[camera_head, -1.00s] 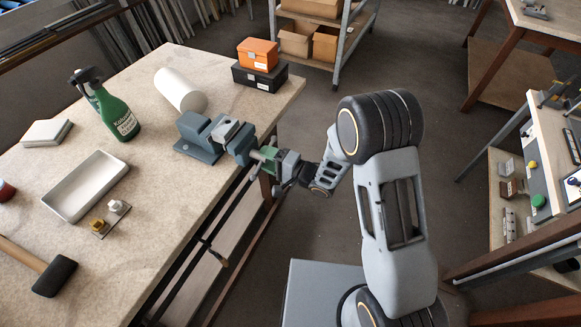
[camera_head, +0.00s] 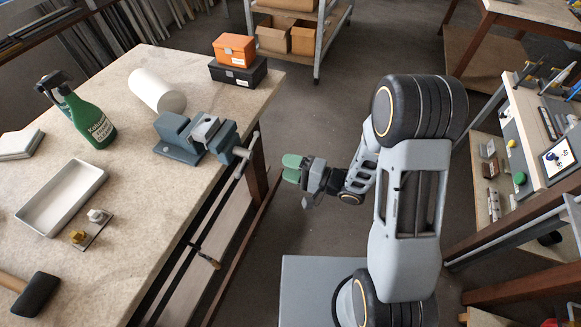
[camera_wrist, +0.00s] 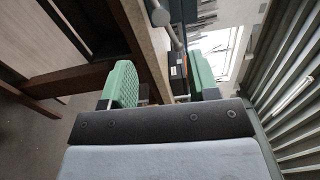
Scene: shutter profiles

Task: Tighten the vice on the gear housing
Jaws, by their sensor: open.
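The blue-grey vice (camera_head: 178,138) is mounted at the right edge of the workbench. A lighter grey block (camera_head: 204,131) sits between its jaws; I cannot tell whether it is the gear housing. The vice's handle (camera_head: 247,154), a pale bar on the screw end, sticks out past the bench edge. My gripper (camera_head: 292,168) has green finger pads and is open and empty, to the right of the handle and apart from it. In the wrist view my gripper (camera_wrist: 164,84) shows its two green pads spread wide, with nothing held between them.
On the bench (camera_head: 150,215) stand a green spray bottle (camera_head: 88,117), a white roll (camera_head: 157,91), a white tray (camera_head: 62,197) and a mallet (camera_head: 35,294). An orange box (camera_head: 235,49) sits on a black case (camera_head: 238,73) behind the vice. Free floor lies right of the bench.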

